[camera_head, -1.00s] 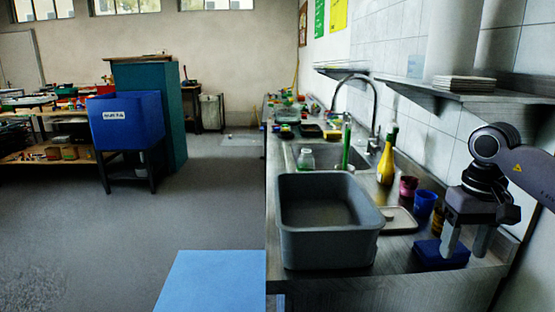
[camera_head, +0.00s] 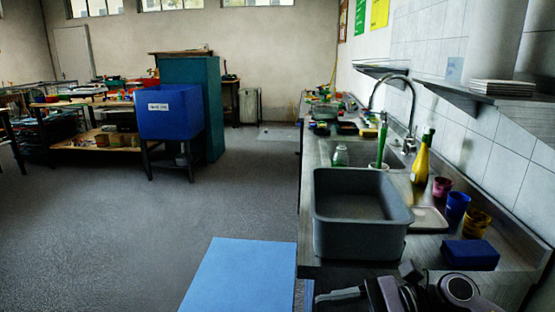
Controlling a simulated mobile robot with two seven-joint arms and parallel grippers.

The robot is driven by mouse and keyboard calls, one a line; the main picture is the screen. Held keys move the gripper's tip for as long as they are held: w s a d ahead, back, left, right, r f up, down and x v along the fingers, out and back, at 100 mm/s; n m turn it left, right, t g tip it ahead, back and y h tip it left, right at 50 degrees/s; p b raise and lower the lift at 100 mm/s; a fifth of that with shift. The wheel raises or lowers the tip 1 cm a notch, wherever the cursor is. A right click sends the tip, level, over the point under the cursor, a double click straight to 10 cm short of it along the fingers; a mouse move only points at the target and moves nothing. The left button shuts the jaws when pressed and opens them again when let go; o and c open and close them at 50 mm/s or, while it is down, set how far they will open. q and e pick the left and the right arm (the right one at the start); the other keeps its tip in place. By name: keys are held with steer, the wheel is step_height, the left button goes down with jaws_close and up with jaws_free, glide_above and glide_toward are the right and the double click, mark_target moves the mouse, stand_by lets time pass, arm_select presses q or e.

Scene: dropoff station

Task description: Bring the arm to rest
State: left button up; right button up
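My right arm is folded low at the bottom edge of the head view, in front of the steel counter (camera_head: 318,258). Its gripper (camera_head: 334,296) points left, with a grey finger showing just below the grey tub (camera_head: 362,240). The rest of the gripper is cut off or covered, so its opening cannot be told. I see nothing held in the visible part. My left gripper is out of view.
On the counter stand a blue block (camera_head: 470,254), a brown cup (camera_head: 477,222), a blue cup (camera_head: 457,204), a pink cup (camera_head: 442,186) and a yellow bottle (camera_head: 421,163). A light blue panel (camera_head: 240,275) lies left.

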steer(key=s+d+f+n+t+h+p, duration=0.1)
steer(key=d+f+n+t+h, duration=0.25)
steer(key=n, duration=0.65)
steer(key=d+f+n+t+h, duration=0.15)
steer(key=f+n+t, duration=0.25)
steer(key=n+t, duration=0.45)
steer(key=s+d+f+n+t+h+p, duration=0.1)
steer(key=f+n+t+h, duration=0.25)
steer(key=n, duration=0.85)
steer(key=s+d+f+m+g+h, duration=0.2)
steer(key=s+f+m, duration=0.4)
steer(key=s+d+f+m+g+h, duration=0.2)
steer(key=s+f+m+g+h, duration=0.1)
steer(key=s+f+m, duration=0.3)
steer(key=shift+d+f+m, duration=0.25)
steer(key=shift+m, duration=0.5)
